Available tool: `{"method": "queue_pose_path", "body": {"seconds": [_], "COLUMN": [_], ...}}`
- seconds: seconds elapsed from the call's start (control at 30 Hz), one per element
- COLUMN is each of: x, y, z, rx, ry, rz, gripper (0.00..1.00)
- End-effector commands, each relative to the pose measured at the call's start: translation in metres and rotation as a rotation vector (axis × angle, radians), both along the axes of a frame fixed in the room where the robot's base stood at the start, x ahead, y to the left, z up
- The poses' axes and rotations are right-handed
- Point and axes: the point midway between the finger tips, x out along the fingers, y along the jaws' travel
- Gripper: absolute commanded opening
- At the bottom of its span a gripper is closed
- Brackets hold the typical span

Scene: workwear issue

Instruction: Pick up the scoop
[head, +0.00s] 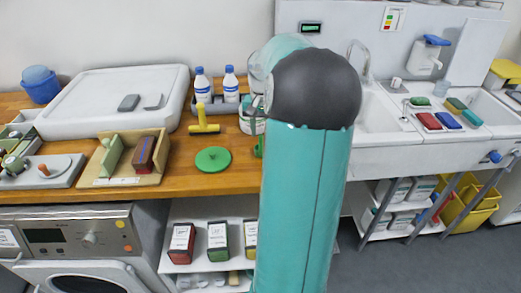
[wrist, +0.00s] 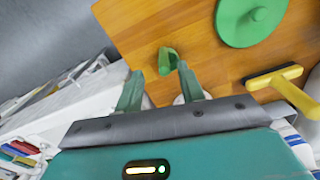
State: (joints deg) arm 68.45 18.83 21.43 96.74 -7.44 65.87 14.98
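A small green object (wrist: 168,60), which looks like the scoop, sits on the wooden worktop near its edge in the wrist view. In the head view only a sliver of it (head: 258,148) shows beside my arm, so its full shape is hidden. My gripper (wrist: 160,71) has its two green fingers spread apart with nothing held between them. The green object lies just beyond the fingertips, closer to the right finger; whether they touch is unclear.
A round green disc with a knob (head: 212,160) and a yellow-handled squeegee (head: 204,122) lie close by on the worktop (head: 185,180). White bottles (head: 202,86) stand behind. A wooden tray (head: 125,172) is at left, a sink (head: 380,120) at right.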

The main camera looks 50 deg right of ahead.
Motion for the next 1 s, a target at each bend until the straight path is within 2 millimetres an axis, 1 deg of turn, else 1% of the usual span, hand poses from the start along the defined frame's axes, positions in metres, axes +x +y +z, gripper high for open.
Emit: {"method": "queue_pose_path", "body": {"seconds": [0.17, 0.3, 0.4, 0.5, 0.7, 0.77, 0.8, 0.87, 0.9, 1.0], "x": [0.002, 0.006, 0.006, 0.006, 0.006, 0.006, 0.006, 0.006, 0.006, 0.006], "y": [0.0, 0.001, 0.0, 0.001, 0.0, 0.0, 0.0, 0.0, 0.0, 0.0], "z": [-0.015, -0.037, -0.049, -0.055, -0.055, -0.055, -0.055, -0.055, -0.055, -0.055], "rx": [0.002, 0.004, 0.001, 0.001, 0.0, 0.0, 0.0, 0.0, 0.0, 0.0], "ry": [0.0, 0.0, 0.0, 0.0, -0.001, -0.001, -0.001, -0.001, -0.001, -0.001], "rz": [0.001, 0.001, 0.0, 0.001, 0.001, 0.001, 0.001, 0.001, 0.001, 0.001], "gripper": [0.39, 0.39, 0.39, 0.39, 0.39, 0.27, 0.19, 0.07, 0.0, 0.0]}}
